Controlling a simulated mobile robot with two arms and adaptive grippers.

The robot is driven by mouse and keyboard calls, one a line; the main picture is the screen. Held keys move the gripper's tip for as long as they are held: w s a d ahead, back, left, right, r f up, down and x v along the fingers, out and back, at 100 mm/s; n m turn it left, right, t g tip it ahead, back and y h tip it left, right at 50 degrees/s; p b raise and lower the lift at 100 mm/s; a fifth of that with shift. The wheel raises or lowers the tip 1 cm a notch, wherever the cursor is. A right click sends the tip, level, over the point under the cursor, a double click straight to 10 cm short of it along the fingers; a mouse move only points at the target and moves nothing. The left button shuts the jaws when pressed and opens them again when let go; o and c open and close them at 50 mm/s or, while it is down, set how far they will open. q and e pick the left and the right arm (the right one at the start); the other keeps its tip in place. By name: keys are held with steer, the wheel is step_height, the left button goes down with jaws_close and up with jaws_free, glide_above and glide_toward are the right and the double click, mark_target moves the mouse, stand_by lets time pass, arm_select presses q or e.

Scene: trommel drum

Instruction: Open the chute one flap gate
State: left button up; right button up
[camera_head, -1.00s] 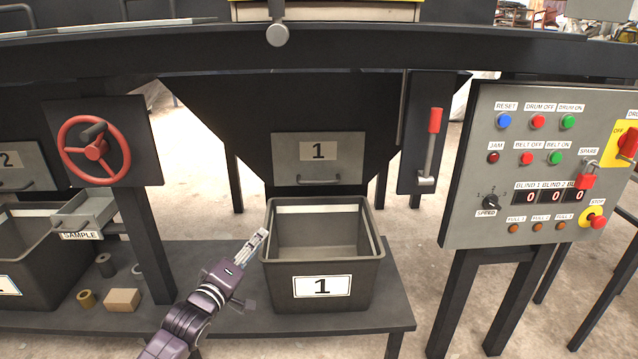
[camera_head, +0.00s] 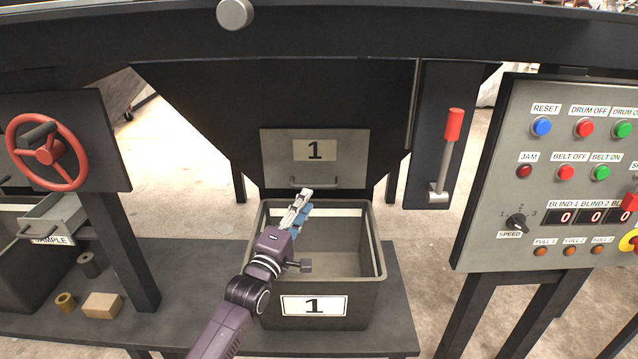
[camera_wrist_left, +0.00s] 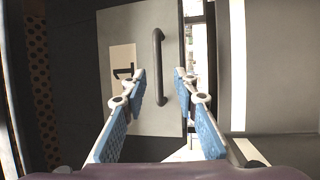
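The chute one flap gate (camera_head: 343,158) is a grey plate labelled 1, hanging closed at the mouth of the dark chute, with a bar handle (camera_head: 308,183) along its lower part. My left gripper (camera_head: 303,196) is just below and in front of the handle, above the grey bin 1 (camera_head: 372,262). In the left wrist view my left gripper (camera_wrist_left: 159,76) has its blue-padded fingers apart, with the handle (camera_wrist_left: 158,66) showing ahead between them. The fingers do not appear to touch the handle. My right gripper is not in view.
A red-gripped lever (camera_head: 450,140) stands right of the chute, beside the control panel (camera_head: 500,205). A red handwheel (camera_head: 47,152) and the sample drawer (camera_head: 55,215) are at left. Small blocks lie on the shelf (camera_head: 180,300) left of the bin.

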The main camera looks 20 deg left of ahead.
mark_target(315, 187)
arm_select(q)
steer(key=shift+b+x, duration=0.7)
steer(key=shift+x, duration=2.65)
steer(key=shift+r, duration=0.2)
steer(key=shift+s, duration=0.1)
jaws_close()
